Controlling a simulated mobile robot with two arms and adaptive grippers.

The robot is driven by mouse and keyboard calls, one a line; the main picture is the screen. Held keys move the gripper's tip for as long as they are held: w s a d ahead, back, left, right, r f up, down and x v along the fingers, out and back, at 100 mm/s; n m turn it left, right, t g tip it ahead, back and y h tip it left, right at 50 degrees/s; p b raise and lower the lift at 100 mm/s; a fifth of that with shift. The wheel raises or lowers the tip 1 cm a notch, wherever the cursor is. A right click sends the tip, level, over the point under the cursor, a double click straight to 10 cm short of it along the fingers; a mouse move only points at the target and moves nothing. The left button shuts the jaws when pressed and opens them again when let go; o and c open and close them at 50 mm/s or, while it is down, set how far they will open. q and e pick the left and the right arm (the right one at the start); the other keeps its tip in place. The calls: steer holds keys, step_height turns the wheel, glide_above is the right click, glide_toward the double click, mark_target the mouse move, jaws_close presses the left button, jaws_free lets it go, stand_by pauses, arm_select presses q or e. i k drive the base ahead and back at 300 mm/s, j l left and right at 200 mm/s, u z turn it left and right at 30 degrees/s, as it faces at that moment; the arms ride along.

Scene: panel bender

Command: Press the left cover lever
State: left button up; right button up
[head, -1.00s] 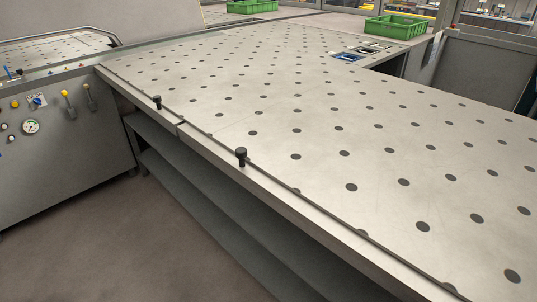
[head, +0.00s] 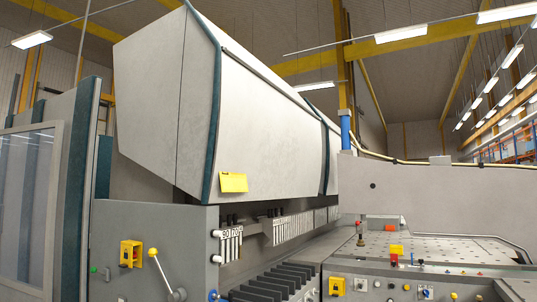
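A lever with a yellow ball knob and a pale rod (head: 162,268) stands out from the grey front panel (head: 130,220) at the lower left of the head view. It leans up and to the left from a round grey hub near the bottom edge. I cannot tell whether it is the left cover lever; no label on it can be read. Above the panel hangs the big light-grey machine cover (head: 265,115) with dark teal edge strips. Neither of my grippers shows, and nothing of mine touches the lever.
A perforated table (head: 430,247) and a control panel (head: 400,287) with buttons stand at the right. A windowed grey-teal door (head: 28,200) is at far left.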

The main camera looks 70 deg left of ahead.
mark_target(173, 297)
steer(key=u, duration=2.05)
steer(key=i+j, duration=0.35)
steer(key=j, duration=0.25)
steer(key=i+j+u, duration=0.1)
steer(key=i+j, duration=0.2)
steer(key=j, duration=0.3)
steer(key=i+j, duration=0.35)
steer(key=j, duration=0.25)
steer(key=i+j+u, duration=0.1)
steer(key=i+j, duration=0.25)
steer(key=j, duration=0.2)
steer(key=i+j, duration=0.35)
steer(key=j, duration=0.2)
steer(key=i+j+u, duration=0.1)
steer(key=i+j, duration=0.3)
steer(key=j, duration=0.15)
